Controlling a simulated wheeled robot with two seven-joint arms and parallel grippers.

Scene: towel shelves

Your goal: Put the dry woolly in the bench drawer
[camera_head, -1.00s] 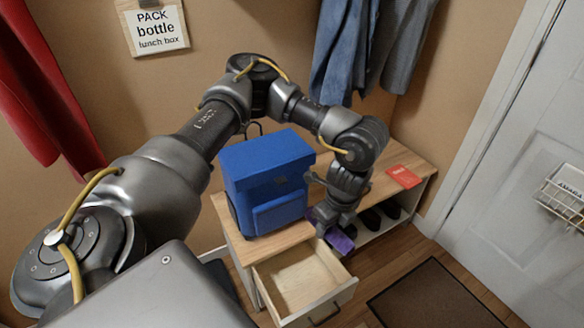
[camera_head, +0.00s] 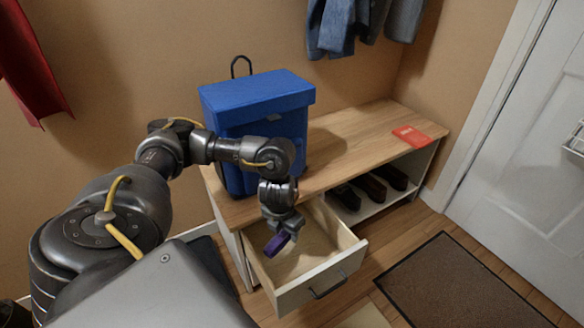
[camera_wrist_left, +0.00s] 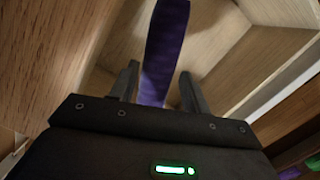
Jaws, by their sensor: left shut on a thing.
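A purple woolly (camera_head: 277,243) is held in my left gripper (camera_head: 281,231), above the open bench drawer (camera_head: 333,272). In the left wrist view the purple woolly (camera_wrist_left: 165,50) hangs between the two fingers of my left gripper (camera_wrist_left: 158,90), with the pale wooden inside of the drawer (camera_wrist_left: 215,30) behind it. The drawer is pulled out of the bench (camera_head: 360,150) and its visible floor is bare. Part of the drawer is hidden behind the gripper. My right gripper does not show.
A red booklet (camera_head: 411,136) lies at the bench's right end. Dark shoes (camera_head: 370,187) sit on the open shelf below. A dark mat (camera_head: 460,280) lies on the floor at right.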

